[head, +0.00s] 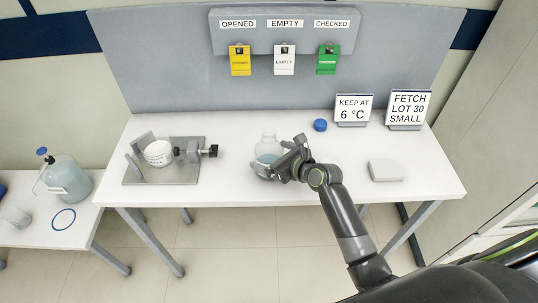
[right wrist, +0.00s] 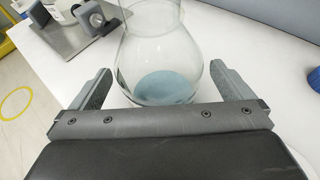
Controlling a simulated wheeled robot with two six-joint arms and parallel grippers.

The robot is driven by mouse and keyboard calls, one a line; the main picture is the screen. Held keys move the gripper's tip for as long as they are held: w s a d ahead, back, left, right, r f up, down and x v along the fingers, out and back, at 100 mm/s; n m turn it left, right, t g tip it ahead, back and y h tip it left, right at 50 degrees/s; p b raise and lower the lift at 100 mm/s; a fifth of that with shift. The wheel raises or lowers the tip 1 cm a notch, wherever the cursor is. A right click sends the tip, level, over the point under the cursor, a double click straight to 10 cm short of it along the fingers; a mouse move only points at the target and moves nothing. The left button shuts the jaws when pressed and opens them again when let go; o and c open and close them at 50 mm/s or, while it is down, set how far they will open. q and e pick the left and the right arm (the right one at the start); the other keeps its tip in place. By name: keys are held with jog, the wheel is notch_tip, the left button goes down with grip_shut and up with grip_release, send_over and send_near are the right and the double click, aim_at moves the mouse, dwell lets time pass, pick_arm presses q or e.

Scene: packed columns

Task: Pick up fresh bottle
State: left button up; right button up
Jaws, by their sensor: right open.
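A clear glass bottle (head: 268,145) with a little blue-grey content at its bottom stands on the white table. It has no cap on it in the head view, and a blue cap (head: 320,125) lies on the table to its right. My right gripper (head: 276,168) is at the bottle from the front right. In the right wrist view the bottle (right wrist: 155,55) is between the two spread fingers of my right gripper (right wrist: 160,85), with a finger on each side. The fingers are open and do not look closed on the glass. My left gripper is not in view.
A pale block (head: 386,170) lies right; signs (head: 353,109) (head: 408,108) stand behind. Yellow, white and green tags hang on the back panel (head: 230,44). A large bottle (head: 66,180) stands on the lower side table.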

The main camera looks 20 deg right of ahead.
jog(key=shift+x, duration=1.05)
jog(key=c, duration=1.3)
jog(key=shift+r, duration=0.15)
jog(key=shift+c, duration=0.3)
